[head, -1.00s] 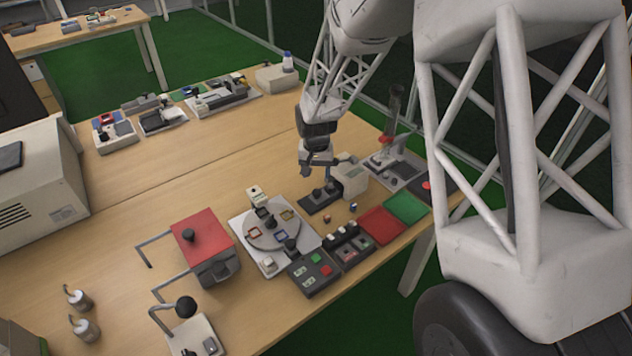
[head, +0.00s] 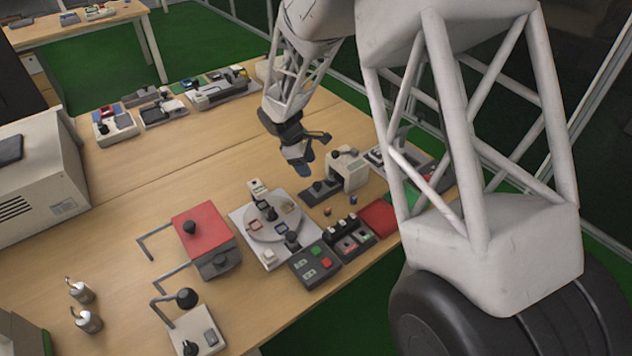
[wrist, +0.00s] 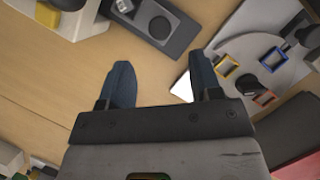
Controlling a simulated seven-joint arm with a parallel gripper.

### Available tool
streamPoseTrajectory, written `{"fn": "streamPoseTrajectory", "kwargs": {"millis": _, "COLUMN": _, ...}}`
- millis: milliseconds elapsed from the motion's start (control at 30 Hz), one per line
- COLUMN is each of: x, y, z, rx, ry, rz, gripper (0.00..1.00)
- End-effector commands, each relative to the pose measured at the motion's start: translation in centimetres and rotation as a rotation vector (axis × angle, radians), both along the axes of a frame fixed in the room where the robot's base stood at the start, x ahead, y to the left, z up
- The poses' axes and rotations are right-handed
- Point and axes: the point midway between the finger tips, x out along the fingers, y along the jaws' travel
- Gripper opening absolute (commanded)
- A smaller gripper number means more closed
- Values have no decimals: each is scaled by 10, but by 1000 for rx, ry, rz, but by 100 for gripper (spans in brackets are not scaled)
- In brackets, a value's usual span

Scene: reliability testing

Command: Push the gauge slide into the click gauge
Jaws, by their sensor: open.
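What looks like the click gauge is a beige housing (head: 350,169) beside a long dark base (head: 318,193) on the right part of the table. A dark knobbed piece (head: 320,184) on that base looks like the gauge slide; whether it touches the housing is unclear. In the wrist view the dark base (wrist: 181,37) lies at the top with a black knob (wrist: 160,27), near a beige block (wrist: 88,22). My gripper (head: 307,160) is open and empty above the table, behind and left of the gauge. Its fingers, wide apart, also show in the wrist view (wrist: 160,82).
A white plate with a turntable (head: 262,232) stands in front of the gauge. A red-topped box (head: 207,222) is further left. A button panel (head: 314,266), a switch block (head: 349,241) and a red pad (head: 380,217) line the front. Bare wood lies left of my gripper.

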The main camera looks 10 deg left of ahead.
Motion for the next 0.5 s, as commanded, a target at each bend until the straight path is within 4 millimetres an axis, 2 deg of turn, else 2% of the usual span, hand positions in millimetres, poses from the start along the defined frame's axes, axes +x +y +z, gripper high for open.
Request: {"fn": "streamPoseTrajectory", "kwargs": {"millis": 500, "x": 0, "y": 0, "z": -1, "rx": -12, "ry": 14, "rz": 41, "gripper": 58}}
